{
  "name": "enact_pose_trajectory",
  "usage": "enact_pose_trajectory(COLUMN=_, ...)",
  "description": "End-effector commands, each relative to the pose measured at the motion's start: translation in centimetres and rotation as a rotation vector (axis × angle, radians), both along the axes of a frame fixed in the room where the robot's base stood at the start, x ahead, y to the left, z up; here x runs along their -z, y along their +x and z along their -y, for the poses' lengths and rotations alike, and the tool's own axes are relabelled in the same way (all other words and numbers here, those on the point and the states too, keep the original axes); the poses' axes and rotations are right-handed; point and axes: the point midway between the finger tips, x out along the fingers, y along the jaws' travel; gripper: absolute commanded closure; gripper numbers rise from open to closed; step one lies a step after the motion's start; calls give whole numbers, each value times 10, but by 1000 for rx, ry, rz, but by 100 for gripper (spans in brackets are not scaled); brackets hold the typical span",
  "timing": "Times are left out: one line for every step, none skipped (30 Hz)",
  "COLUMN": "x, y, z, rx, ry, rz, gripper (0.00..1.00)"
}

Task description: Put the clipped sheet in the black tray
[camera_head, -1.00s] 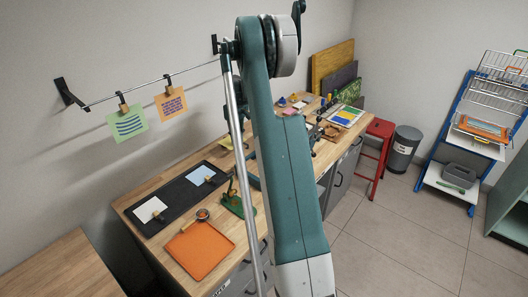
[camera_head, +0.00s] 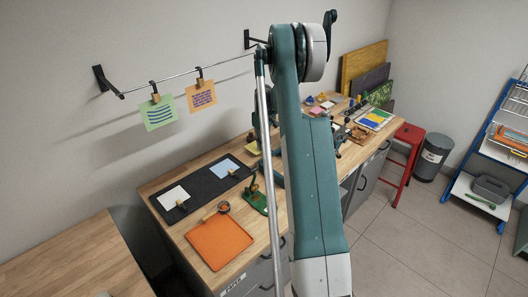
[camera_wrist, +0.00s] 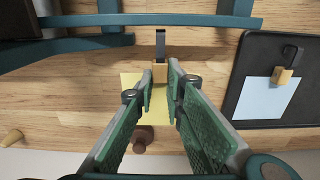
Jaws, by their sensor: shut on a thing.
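In the wrist view my gripper (camera_wrist: 163,85) is shut on the wooden clip of a yellow sheet (camera_wrist: 130,82). The clip (camera_wrist: 160,71) has a black hook and sits between the fingertips. The fingers hide part of the sheet. In the head view the yellow sheet (camera_head: 253,148) shows small beside my arm, which hides most of my gripper. The black tray (camera_head: 207,186) lies on the bench and holds a white clipped sheet (camera_head: 173,197) and a blue clipped sheet (camera_head: 224,168). The tray (camera_wrist: 262,50) is right of my gripper in the wrist view.
Green (camera_head: 158,113) and orange (camera_head: 201,97) clipped sheets hang from a wall rail. An orange mat (camera_head: 219,242), a round-headed tool (camera_head: 223,207) and a green stand (camera_head: 257,198) are near the tray. Boards (camera_head: 362,66) lean at the bench's far end.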

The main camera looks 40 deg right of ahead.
Motion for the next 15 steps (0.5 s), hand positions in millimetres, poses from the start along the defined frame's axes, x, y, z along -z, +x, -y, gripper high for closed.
enact_pose_trajectory(x=4, y=0, z=0, rx=0, ry=0, rz=0, gripper=93)
enact_pose_trajectory(x=7, y=0, z=0, rx=0, ry=0, rz=0, gripper=93)
enact_pose_trajectory(x=11, y=0, z=0, rx=0, ry=0, rz=0, gripper=93)
enact_pose_trajectory(x=14, y=0, z=0, rx=0, ry=0, rz=0, gripper=93)
enact_pose_trajectory(x=18, y=0, z=0, rx=0, ry=0, rz=0, gripper=93)
enact_pose_trajectory(x=22, y=0, z=0, rx=0, ry=0, rz=0, gripper=93)
enact_pose_trajectory(x=25, y=0, z=0, rx=0, ry=0, rz=0, gripper=93)
enact_pose_trajectory(x=28, y=0, z=0, rx=0, ry=0, rz=0, gripper=93)
enact_pose_trajectory(x=31, y=0, z=0, rx=0, ry=0, rz=0, gripper=93)
enact_pose_trajectory(x=32, y=0, z=0, rx=0, ry=0, rz=0, gripper=93)
enact_pose_trajectory(x=34, y=0, z=0, rx=0, ry=0, rz=0, gripper=93)
enact_pose_trajectory(x=35, y=0, z=0, rx=0, ry=0, rz=0, gripper=93)
enact_pose_trajectory(x=35, y=0, z=0, rx=0, ry=0, rz=0, gripper=93)
enact_pose_trajectory(x=35, y=0, z=0, rx=0, ry=0, rz=0, gripper=93)
enact_pose_trajectory(x=35, y=0, z=0, rx=0, ry=0, rz=0, gripper=93)
